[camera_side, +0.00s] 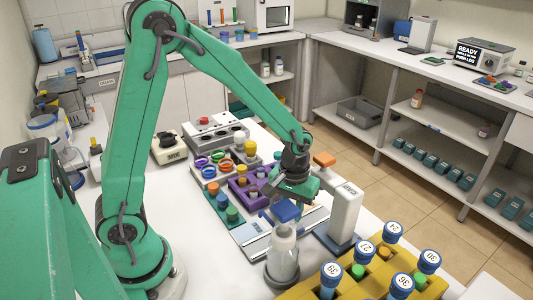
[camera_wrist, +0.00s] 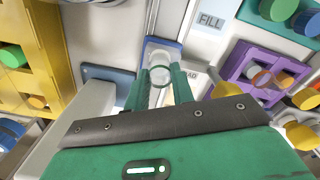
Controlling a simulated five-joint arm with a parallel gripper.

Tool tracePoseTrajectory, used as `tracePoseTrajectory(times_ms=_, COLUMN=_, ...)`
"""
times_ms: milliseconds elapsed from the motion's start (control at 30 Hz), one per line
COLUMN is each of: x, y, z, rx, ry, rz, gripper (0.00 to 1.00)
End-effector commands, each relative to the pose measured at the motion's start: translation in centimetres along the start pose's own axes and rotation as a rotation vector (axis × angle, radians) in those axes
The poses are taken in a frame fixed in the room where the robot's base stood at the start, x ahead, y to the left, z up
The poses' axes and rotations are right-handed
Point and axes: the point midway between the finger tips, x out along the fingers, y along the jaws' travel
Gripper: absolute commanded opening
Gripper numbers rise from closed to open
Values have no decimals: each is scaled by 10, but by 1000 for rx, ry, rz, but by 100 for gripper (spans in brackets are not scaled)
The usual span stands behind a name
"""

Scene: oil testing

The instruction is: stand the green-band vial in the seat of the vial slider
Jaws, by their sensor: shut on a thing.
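My gripper (camera_wrist: 160,88) is shut on a small clear vial (camera_wrist: 160,74), whose round glass top shows between the two green fingers in the wrist view. I cannot make out its band. The vial is over or at the blue carriage (camera_wrist: 160,45) of the vial slider; I cannot tell whether it is down in the seat. In the side view my gripper (camera_side: 294,192) is just above the blue carriage (camera_side: 286,211) on the slider's pale track (camera_side: 255,232), and the vial is hidden there.
A white post with an orange top (camera_side: 345,205) stands close right of my gripper. A clear bottle (camera_side: 284,257) stands in front. A purple rack (camera_side: 240,192) is behind left. A yellow rack (camera_side: 375,278) of blue-capped tubes is at the front right.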

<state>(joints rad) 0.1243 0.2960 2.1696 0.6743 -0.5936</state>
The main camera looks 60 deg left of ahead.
Motion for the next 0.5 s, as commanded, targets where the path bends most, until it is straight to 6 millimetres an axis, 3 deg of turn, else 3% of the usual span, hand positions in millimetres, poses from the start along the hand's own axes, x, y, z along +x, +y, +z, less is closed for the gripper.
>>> tracePoseTrajectory(times_ms=33, x=0, y=0, z=0, rx=0, ry=0, rz=0, gripper=30)
tracePoseTrajectory(times_ms=133, x=0, y=0, z=0, rx=0, ry=0, rz=0, gripper=49)
tracePoseTrajectory(times_ms=500, x=-2, y=0, z=0, rx=0, ry=1, rz=0, gripper=49)
